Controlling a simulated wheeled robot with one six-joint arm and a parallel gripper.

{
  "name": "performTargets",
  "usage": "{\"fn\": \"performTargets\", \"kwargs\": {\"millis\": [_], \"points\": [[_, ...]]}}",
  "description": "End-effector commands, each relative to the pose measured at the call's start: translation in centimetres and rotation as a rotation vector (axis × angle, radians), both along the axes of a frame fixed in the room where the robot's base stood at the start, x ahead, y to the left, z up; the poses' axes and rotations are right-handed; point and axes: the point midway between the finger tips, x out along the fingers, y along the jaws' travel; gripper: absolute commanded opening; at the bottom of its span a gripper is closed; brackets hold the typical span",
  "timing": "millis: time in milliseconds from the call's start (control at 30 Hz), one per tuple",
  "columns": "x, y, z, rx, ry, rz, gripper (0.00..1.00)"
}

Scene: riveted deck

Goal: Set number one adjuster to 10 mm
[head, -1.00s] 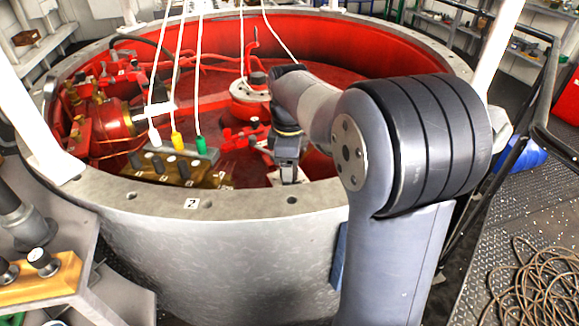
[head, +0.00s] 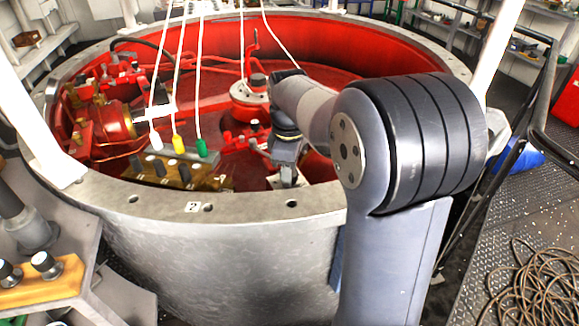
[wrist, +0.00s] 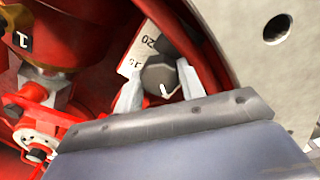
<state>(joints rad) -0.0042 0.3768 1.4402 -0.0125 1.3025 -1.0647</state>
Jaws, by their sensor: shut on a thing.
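The adjuster shows in the wrist view as a dark grey faceted knob (wrist: 160,78) with a white mark on its near side. My gripper (wrist: 158,88) is shut on this knob, one pale finger on each side. A white scale plate (wrist: 146,48) stands beside the knob, with "20" readable and "15" partly hidden near the knob. A black "1" label (wrist: 23,40) is at the upper left. In the head view my gripper (head: 287,176) reaches down inside the near rim of the red well. The knob is hidden there.
The grey flanged rim (head: 330,198) with bolt holes curves close to my gripper. A brass block (head: 190,180) with several dark knobs lies to its left, near yellow and green cable connectors (head: 190,146). Red pipework (wrist: 35,92) is left of the knob.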

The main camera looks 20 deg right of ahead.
Motion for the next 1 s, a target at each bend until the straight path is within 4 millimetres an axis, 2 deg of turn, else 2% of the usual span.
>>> {"fn": "performTargets", "kwargs": {"millis": [700,1000], "points": [[-0.05,0.12,0.29,-0.001,0.003,-0.628,0.15],[0.01,0.13,0.17,-0.001,0.0,-0.833,0.15]]}}
